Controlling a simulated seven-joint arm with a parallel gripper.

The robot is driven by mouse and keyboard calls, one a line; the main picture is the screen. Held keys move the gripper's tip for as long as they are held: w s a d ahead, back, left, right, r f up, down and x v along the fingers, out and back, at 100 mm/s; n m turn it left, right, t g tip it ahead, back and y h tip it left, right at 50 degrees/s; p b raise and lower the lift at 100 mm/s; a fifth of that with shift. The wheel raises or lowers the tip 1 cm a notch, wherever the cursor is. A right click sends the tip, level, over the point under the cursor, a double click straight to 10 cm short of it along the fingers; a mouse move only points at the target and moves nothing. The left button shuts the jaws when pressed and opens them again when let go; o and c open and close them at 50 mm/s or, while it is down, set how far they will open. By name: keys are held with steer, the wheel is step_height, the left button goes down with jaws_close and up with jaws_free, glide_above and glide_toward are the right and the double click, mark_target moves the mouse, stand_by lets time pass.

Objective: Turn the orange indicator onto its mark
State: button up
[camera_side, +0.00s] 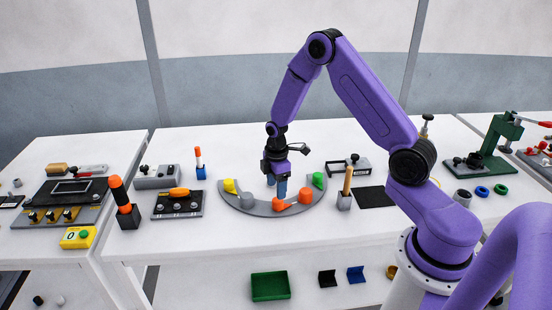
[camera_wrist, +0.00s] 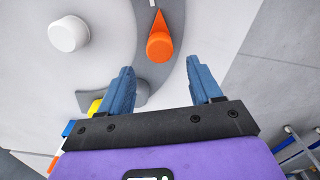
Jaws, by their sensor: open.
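A grey arc-shaped base (camera_side: 243,206) lies on the white table in the side view. Orange shapes show on its front right part: one (camera_side: 281,205) just below my gripper and a rounded one (camera_side: 305,197) to its right. I cannot tell whether they are one piece. In the wrist view the orange indicator (camera_wrist: 159,45) has a round knob and a pointed tip facing up the picture, with a short white mark (camera_wrist: 152,3) just past the tip. My gripper (camera_wrist: 163,88) is open and empty; the indicator lies beyond its fingertips, and it also shows in the side view (camera_side: 276,187).
A yellow indicator (camera_side: 229,185) and a green one (camera_side: 318,180) sit at the arc's ends. A white cylinder (camera_wrist: 68,33) stands left of the orange indicator in the wrist view. A wooden-handled tool in a grey holder (camera_side: 344,202) stands close right of the arc.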

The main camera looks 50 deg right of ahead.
mark_target(277, 201)
step_height(277, 201, up, 11)
steer(key=shift+f, duration=0.15)
stand_by(0.4)
steer(key=f+m, duration=0.3)
steer(key=f, duration=0.3)
steer(key=f+m, duration=0.3)
steer(key=f, duration=0.2)
steer(key=f+m, duration=0.3)
steer(key=f, duration=0.3)
steer(key=shift+s+d+f, duration=0.25)
steer(key=shift+s+f, duration=0.05)
steer(key=shift+s, duration=0.05)
